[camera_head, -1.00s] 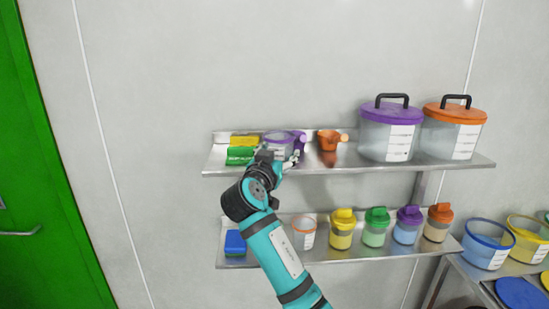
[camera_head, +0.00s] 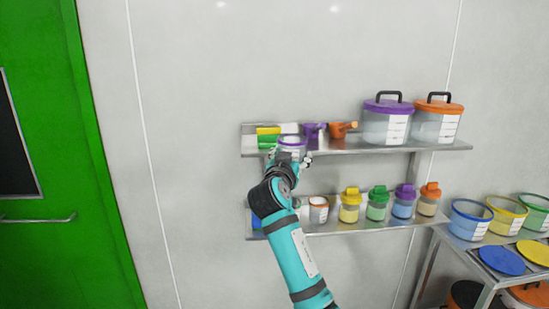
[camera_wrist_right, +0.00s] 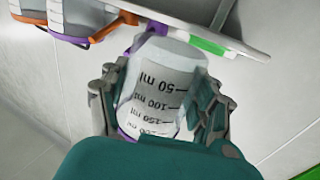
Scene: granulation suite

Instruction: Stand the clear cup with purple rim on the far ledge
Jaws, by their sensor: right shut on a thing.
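The clear cup with purple rim (camera_head: 291,142) is at the left part of the upper wall ledge (camera_head: 400,148). My right gripper (camera_head: 291,157) is shut on it from the front. In the right wrist view the clear cup (camera_wrist_right: 160,85) with ml marks sits between the two fingers of my right gripper (camera_wrist_right: 160,108), its base toward the ledge edge (camera_wrist_right: 235,38). I cannot tell whether the base touches the ledge. My left gripper is not in view.
Green and yellow boxes (camera_head: 267,135) lie left of the cup, with a purple scoop (camera_head: 313,130) and orange scoop (camera_head: 341,129) right of it. Purple-lidded (camera_head: 387,124) and orange-lidded tubs (camera_head: 438,122) stand further right. A lower ledge (camera_head: 335,228) holds several small jars.

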